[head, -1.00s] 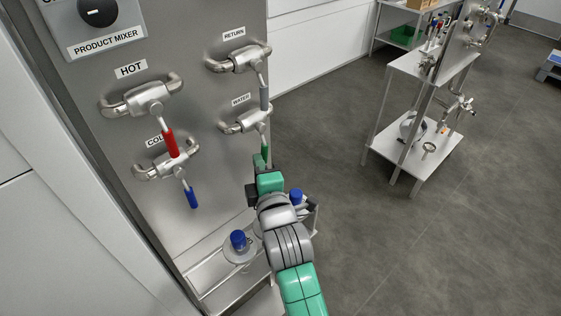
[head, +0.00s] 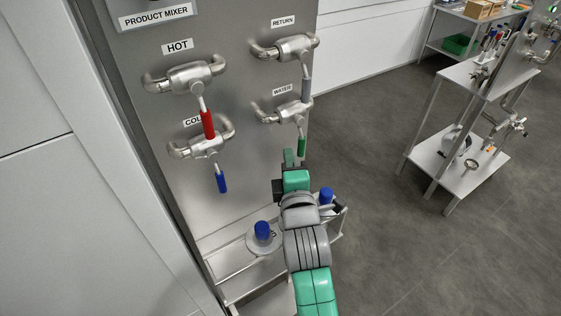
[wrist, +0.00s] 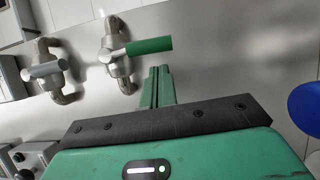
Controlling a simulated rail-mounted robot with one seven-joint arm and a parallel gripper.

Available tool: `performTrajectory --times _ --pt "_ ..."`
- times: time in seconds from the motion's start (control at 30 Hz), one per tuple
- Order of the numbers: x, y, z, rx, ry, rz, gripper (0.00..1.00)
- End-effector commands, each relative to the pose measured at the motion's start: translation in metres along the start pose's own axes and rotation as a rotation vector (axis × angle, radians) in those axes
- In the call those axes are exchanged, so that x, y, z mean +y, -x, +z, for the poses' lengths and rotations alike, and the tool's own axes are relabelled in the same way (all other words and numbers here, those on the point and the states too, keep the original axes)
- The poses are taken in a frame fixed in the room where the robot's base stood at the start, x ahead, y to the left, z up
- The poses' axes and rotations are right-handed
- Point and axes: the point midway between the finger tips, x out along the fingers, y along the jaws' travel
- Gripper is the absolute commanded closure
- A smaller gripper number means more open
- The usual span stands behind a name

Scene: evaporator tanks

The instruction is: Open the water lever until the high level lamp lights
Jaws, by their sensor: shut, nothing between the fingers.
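The water lever (head: 301,146) has a green grip and hangs down from its valve under the WATER label (head: 283,90). In the wrist view the green grip (wrist: 150,46) points right from its steel valve (wrist: 116,52). My gripper (head: 288,158) is just below and left of the grip in the head view. In the wrist view its green fingers (wrist: 158,86) are together, empty, close to the grip, with a small gap showing. The high level lamp is not in view.
The red HOT lever (head: 208,124), blue COLD lever (head: 222,182) and grey RETURN lever (head: 306,90) hang nearby on the panel. Blue-capped fittings (head: 262,230) and a steel rack are below, beside my arm. A steel trolley (head: 455,165) stands right, with open floor between.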

Motion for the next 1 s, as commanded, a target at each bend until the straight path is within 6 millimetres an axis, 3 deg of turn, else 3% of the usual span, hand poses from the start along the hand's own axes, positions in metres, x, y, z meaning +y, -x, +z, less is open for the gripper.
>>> performTrajectory --times 0.1,0.3,0.5,1.0 --pt "0.007 0.011 -0.029 0.003 -0.001 -0.002 1.00" --pt "0.003 0.068 -0.022 -0.005 -0.005 0.000 1.00" --pt "0.003 0.101 -0.023 -0.002 -0.003 -0.001 1.00" --pt "0.008 0.108 -0.024 0.000 -0.006 0.005 1.00"
